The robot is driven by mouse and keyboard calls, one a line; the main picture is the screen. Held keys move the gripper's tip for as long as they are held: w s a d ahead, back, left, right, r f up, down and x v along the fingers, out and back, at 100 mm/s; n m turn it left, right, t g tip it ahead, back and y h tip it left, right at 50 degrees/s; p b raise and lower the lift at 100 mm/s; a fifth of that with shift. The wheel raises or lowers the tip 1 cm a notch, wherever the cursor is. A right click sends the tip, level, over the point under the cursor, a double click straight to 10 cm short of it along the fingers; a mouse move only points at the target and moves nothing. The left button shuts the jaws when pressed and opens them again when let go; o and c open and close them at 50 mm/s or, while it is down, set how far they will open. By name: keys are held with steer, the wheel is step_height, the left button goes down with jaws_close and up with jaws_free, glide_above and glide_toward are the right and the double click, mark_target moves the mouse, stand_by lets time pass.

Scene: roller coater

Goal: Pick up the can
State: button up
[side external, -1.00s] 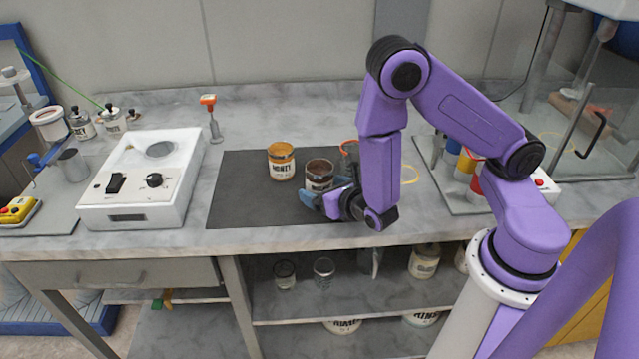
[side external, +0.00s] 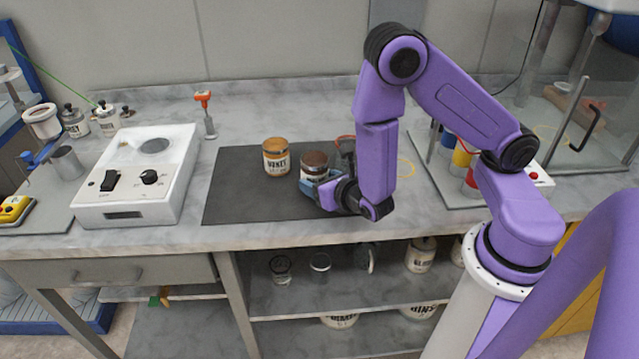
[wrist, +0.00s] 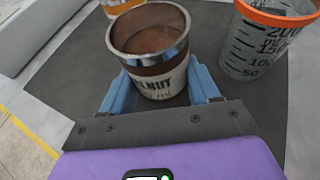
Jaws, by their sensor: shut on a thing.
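A can with a brown top, a silver rim and a pale label (wrist: 160,86) stands between the blue fingers of my gripper (wrist: 160,92) in the wrist view. The label reads in part "LNUT". In the side view the same can (side external: 314,164) is near the mat's right part, and my gripper (side external: 322,184) is shut on it from the front right. The can looks upright. I cannot tell whether its base touches the mat. A second can with an orange-yellow top (side external: 276,157) stands on the mat to its left.
A dark mat (side external: 240,190) lies on the grey bench. A clear graduated beaker with an orange rim (wrist: 258,45) stands close right of the can in the wrist view. A white device (side external: 140,180) with knobs is to the left. The mat's left part is clear.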

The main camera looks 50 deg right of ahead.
step_height(320, 180, up, 9)
stand_by(0.6)
stand_by(0.5)
steer(key=w+d+r+m+g+h, duration=0.3)
steer(key=w+d+m+g+h, duration=0.45)
steer(key=m, duration=0.25)
steer(key=d+f+m+g+h, duration=0.1)
steer(key=m+g, duration=0.1)
steer(key=m, duration=0.2)
steer(key=d+f+m+g, duration=0.1)
steer(key=m+g, duration=0.1)
steer(key=m, duration=0.2)
steer(key=d+f+m+g+h, duration=0.1)
steer(key=m+g, duration=0.1)
steer(key=m, duration=0.2)
steer(key=shift+s+d+f+g+h, duration=0.15)
steer(key=shift+d+f+g+h, duration=0.1)
steer(key=shift+f+h, duration=0.15)
stand_by(0.5)
steer(key=shift+f+m, duration=0.4)
